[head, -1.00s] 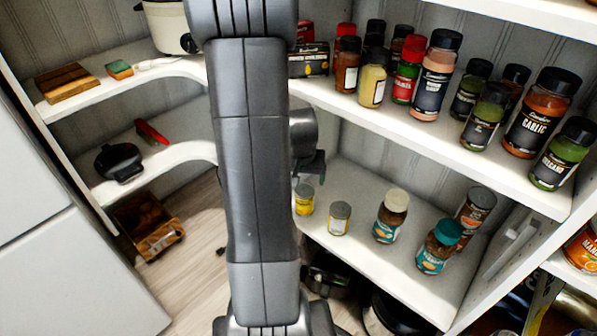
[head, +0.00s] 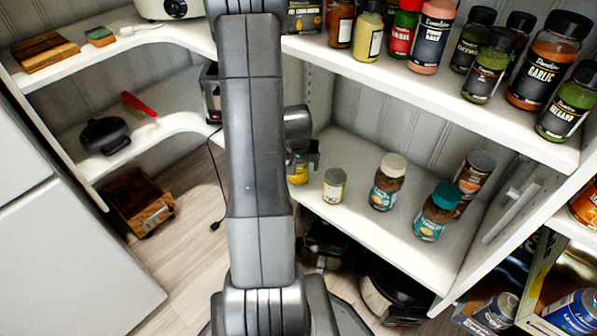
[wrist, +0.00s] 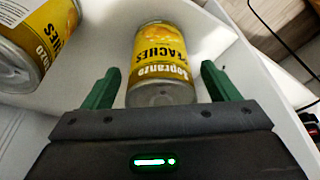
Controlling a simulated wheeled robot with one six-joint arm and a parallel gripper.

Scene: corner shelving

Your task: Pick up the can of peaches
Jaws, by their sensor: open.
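The can of peaches (wrist: 160,45) is yellow with a dark "PEACHES" label and stands on the white lower shelf in the wrist view. In the head view it is a small yellow can (head: 298,174), partly hidden by my arm. My gripper (wrist: 161,78) is open, with one green finger on each side of the can's near end. Small gaps show between the fingers and the can, so it is not gripped. In the head view my gripper is mostly hidden behind my arm; a bit of green finger shows beside the can.
A second yellow-labelled can (wrist: 38,45) stands close on the left; in the head view it (head: 334,186) is on the right.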

